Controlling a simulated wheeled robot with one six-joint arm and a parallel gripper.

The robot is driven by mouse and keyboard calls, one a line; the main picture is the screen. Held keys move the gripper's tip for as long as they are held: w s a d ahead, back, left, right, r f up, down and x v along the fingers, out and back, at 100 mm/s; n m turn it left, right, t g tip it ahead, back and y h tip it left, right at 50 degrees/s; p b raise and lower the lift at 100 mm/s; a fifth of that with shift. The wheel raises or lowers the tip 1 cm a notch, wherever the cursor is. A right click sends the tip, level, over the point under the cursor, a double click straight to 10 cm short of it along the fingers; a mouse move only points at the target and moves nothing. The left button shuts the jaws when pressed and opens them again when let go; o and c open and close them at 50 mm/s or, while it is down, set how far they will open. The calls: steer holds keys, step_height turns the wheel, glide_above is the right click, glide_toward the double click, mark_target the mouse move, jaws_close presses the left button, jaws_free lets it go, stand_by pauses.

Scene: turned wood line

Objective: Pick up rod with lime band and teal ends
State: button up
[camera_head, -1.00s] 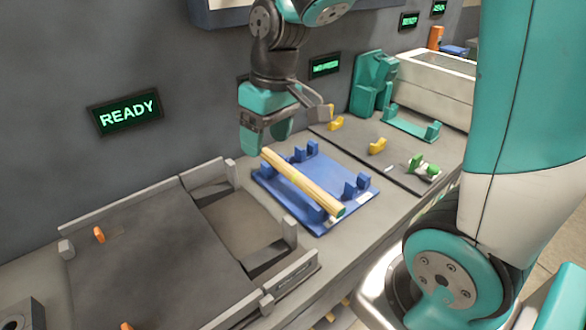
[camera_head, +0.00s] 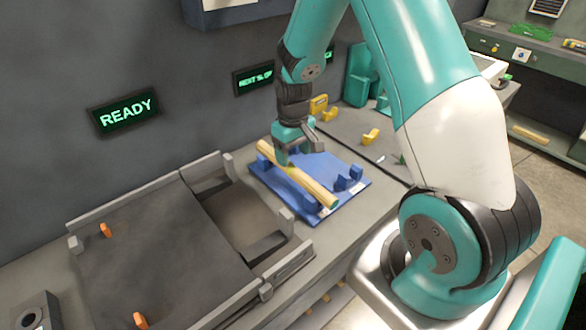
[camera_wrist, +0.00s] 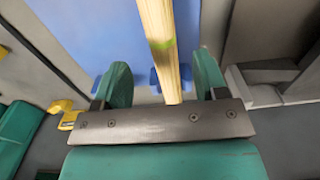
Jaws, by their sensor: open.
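The wooden rod (camera_head: 312,187) lies across the blue fixture (camera_head: 350,166), resting on its blue supports. In the wrist view the rod (camera_wrist: 160,22) shows a lime band and runs between the two teal fingers of my gripper (camera_wrist: 163,82). The fingers stand apart on either side of the rod, with a gap to each. In the head view my gripper (camera_head: 293,160) is over the rod, left of its middle.
A grey tray station (camera_head: 150,262) with orange pegs (camera_head: 106,230) lies to the left. A READY sign (camera_head: 125,112) hangs on the wall. Blue uprights (camera_head: 349,178) flank the rod on the right.

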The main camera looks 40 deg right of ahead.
mark_target(293, 166)
steer(key=shift+s+a+f+p, duration=0.1)
steer(key=shift+f+p, duration=1)
steer(key=shift+f, duration=1.65)
steer(key=shift+c, duration=0.2)
steer(key=c, duration=1.1)
steer(key=shift+c, duration=0.2)
steer(key=shift+r, duration=0.2)
